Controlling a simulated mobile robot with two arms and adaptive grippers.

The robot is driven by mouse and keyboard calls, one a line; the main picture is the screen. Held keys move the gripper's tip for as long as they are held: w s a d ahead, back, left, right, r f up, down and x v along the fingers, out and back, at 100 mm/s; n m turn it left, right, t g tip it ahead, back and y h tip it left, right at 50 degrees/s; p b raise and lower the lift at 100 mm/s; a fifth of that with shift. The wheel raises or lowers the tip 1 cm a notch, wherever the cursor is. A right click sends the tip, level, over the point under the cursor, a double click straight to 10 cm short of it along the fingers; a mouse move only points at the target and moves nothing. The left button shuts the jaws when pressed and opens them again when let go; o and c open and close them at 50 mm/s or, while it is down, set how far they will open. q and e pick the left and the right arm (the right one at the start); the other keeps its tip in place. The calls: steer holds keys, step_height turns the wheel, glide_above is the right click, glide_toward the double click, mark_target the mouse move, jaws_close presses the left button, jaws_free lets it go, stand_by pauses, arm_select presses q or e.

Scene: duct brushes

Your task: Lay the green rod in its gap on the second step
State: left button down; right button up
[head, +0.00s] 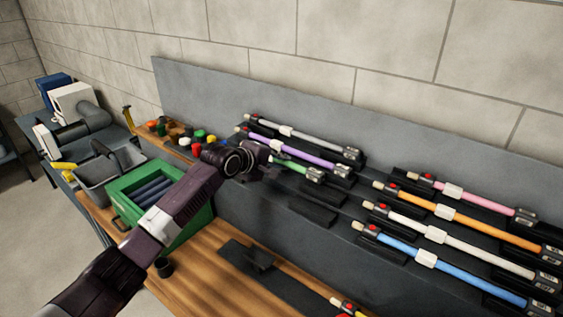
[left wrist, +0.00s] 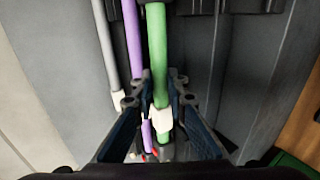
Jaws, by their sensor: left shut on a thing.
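My left gripper (head: 266,158) reaches in from the left and is shut on the green rod (head: 291,166) near its left end. In the left wrist view the green rod (left wrist: 157,45) runs between the two fingers (left wrist: 163,85), with its pale collar (left wrist: 161,120) between them. The rod lies roughly parallel to the purple rod (head: 300,149), just in front of it. Its dark right end shows over the grey stepped rack (head: 260,205). I cannot tell whether it touches the step. The gripper hides its left part. My right gripper is not in view.
A grey rod (head: 305,136) lies behind the purple one. Pink (head: 475,200), orange (head: 465,217), white (head: 460,240) and blue (head: 455,268) rods lie to the right. An empty dark holder (head: 312,211) sits in front. A green crate (head: 190,225) and grey bin (head: 97,172) stand left.

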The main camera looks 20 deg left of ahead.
arm_select(q)
steer(key=shift+f, duration=0.2)
steer(key=shift+f, duration=0.7)
steer(key=shift+f, duration=0.1)
steer(key=c, duration=1.8)
jaws_free()
steer(key=shift+s, duration=0.1)
